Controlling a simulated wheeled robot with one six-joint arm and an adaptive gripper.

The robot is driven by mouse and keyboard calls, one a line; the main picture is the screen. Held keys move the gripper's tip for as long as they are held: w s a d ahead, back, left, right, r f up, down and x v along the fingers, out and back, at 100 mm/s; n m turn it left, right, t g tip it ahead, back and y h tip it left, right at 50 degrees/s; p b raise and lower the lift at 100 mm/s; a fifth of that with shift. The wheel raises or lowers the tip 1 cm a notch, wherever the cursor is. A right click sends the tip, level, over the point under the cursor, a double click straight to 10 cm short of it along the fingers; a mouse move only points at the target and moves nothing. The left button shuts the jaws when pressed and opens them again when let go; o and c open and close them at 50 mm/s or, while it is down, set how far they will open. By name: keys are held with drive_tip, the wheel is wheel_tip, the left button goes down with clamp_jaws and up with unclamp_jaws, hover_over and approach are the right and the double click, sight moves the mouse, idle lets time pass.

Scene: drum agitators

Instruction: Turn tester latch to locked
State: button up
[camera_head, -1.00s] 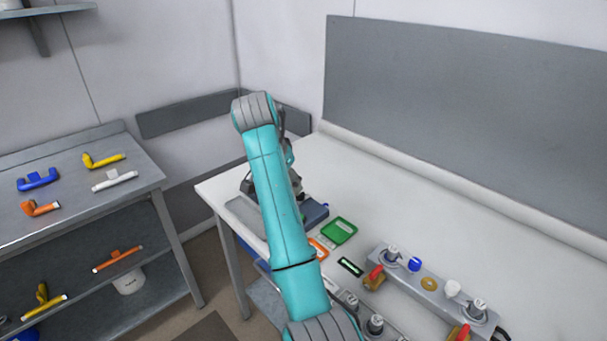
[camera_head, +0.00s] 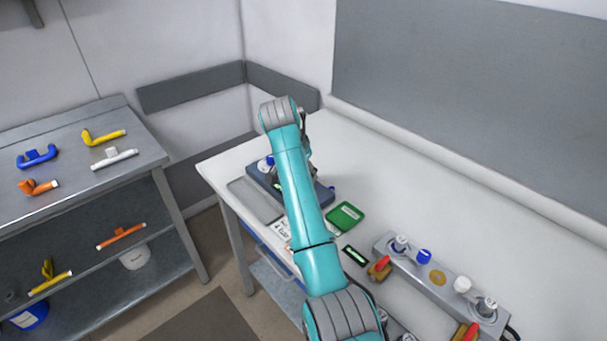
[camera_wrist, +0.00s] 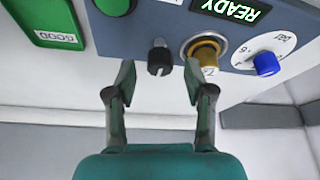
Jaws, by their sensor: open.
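The tester, a blue-grey box (camera_head: 262,182), stands near the far left end of the white bench and is partly hidden by my arm. In the wrist view its panel (camera_wrist: 140,32) carries a lit READY display (camera_wrist: 230,9), a small black knob (camera_wrist: 160,57), a gold ring fitting (camera_wrist: 205,50) and a blue knob (camera_wrist: 266,63) on a white dial. The black knob may be the latch; no latch label is readable. My gripper (camera_wrist: 158,82) is open and empty, its fingertips on either side of the black knob and a little short of it.
A green GOOD tray (camera_wrist: 48,22) lies beside the tester; it also shows in the head view (camera_head: 345,216). A grey fixture (camera_head: 440,280) with several caps and red-handled parts stands at the right. A shelf (camera_head: 80,180) with coloured handles stands at the left.

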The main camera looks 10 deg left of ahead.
drive_tip(key=shift+w+d+f, duration=0.1)
drive_tip(key=shift+w+f, duration=0.1)
drive_tip(key=shift+f, duration=0.35)
clamp_jaws()
